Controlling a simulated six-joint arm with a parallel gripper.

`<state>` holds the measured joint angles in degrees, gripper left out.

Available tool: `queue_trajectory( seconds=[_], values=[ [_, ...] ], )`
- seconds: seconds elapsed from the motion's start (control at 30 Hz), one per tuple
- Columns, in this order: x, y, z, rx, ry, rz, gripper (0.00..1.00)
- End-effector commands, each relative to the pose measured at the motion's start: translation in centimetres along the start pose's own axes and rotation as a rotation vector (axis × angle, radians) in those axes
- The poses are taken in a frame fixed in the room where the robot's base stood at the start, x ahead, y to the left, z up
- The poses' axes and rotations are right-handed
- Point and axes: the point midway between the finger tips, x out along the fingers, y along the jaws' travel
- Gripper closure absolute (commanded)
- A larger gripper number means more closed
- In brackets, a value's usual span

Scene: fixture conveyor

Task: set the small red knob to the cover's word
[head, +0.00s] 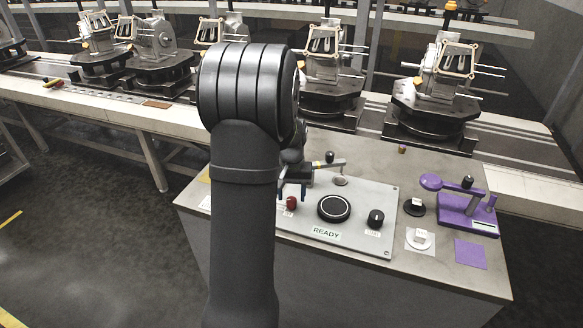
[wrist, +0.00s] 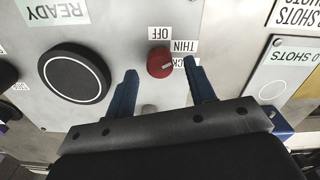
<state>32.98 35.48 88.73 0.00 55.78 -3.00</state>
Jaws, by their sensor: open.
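The small red knob (wrist: 159,65) sits on a light grey panel (wrist: 110,18), with a pale mark on its face pointing towards the right side. The labels around it read OFF (wrist: 159,33) and THIN (wrist: 184,46), upside down in the wrist view; a third label is partly hidden by a finger and only "CK" shows. My gripper (wrist: 160,68) is open, its two blue fingers on either side of the knob with gaps to it. In the head view the red knob (head: 291,203) shows beside my arm, which hides part of the panel. I cannot make out a cover's word.
A large black dial (head: 334,208) and a smaller black knob (head: 376,218) sit right of the red knob, near a READY label (head: 326,233). A purple device (head: 467,213) stands at the bench's right. A conveyor with several machine fixtures (head: 432,100) runs behind.

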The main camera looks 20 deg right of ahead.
Motion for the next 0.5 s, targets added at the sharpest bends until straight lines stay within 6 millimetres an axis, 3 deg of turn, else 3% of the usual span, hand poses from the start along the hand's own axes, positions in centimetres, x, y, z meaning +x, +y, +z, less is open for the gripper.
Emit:
queue_trajectory(
  seconds=[0.5],
  values=[
    [-12.2, 0.0, 0.0, 0.0, 0.004, 0.0, 0.5]
  ],
)
